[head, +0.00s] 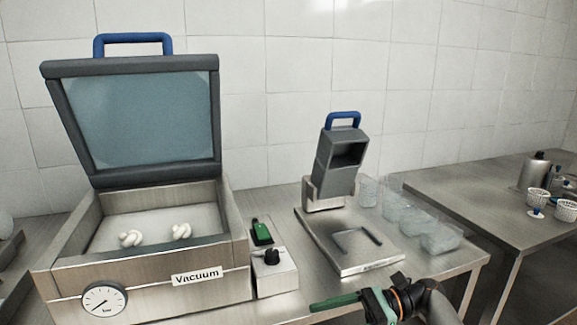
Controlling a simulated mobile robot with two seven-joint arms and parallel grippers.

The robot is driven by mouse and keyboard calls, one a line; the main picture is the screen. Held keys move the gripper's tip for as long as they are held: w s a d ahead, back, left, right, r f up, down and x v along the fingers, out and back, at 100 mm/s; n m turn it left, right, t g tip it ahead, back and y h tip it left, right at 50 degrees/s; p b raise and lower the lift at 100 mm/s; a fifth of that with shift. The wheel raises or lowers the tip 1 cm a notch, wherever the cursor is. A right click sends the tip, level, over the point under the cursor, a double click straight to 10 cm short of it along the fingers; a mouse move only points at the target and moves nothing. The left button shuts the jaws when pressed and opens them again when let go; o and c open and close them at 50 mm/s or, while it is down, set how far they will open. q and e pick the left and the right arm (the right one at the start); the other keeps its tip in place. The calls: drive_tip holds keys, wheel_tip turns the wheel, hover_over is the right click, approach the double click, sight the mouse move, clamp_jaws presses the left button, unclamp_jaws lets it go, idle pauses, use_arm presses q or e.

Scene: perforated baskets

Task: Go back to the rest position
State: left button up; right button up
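My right gripper (335,302) is low in the picture, right of centre, with its arm coming in from the lower right. A green finger points left in front of the table edge. It touches nothing that I can see, and I cannot tell whether the fingers are apart. My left gripper is not in view. The vacuum chamber (215,262) stands at the left with its blue-handled lid (140,120) raised. Two white knotted pieces, one at left (131,239) and one at right (181,231), lie inside it.
A control box (275,275) with a green switch and black knob stands beside the chamber. A sealer-like device (340,160) is raised over a metal plate (355,264). Clear containers (440,238) stand right of it. A second table (480,190) holds a metal bottle (533,170) and perforated white baskets (566,210).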

drive_tip(key=s+d+f+n+t+h, duration=0.1)
drive_tip(key=s+f+n+h, duration=0.3)
drive_tip(key=s+f, duration=0.45)
drive_tip(key=s+f+n+t+h, duration=0.1)
drive_tip(key=s+f+n+h, duration=0.35)
drive_tip(key=f, duration=0.65)
drive_tip(key=s+d+r+n+t+h, duration=0.4)
drive_tip(key=s+d+n+h, duration=0.45)
drive_tip(key=s+d, duration=0.5)
use_arm(q)
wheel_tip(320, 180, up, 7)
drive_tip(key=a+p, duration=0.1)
drive_tip(key=p, duration=0.7)
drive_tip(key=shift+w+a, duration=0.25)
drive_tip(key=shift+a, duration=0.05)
use_arm(e)
drive_tip(key=w+a+f+t+y, duration=0.2)
drive_tip(key=w+a+f+t, duration=0.1)
drive_tip(key=a+t, duration=0.2)
drive_tip(key=shift+w+a+f+t+y, duration=0.2)
drive_tip(key=shift+w+f+t+y, duration=0.1)
drive_tip(key=shift+w+t+y, duration=0.1)
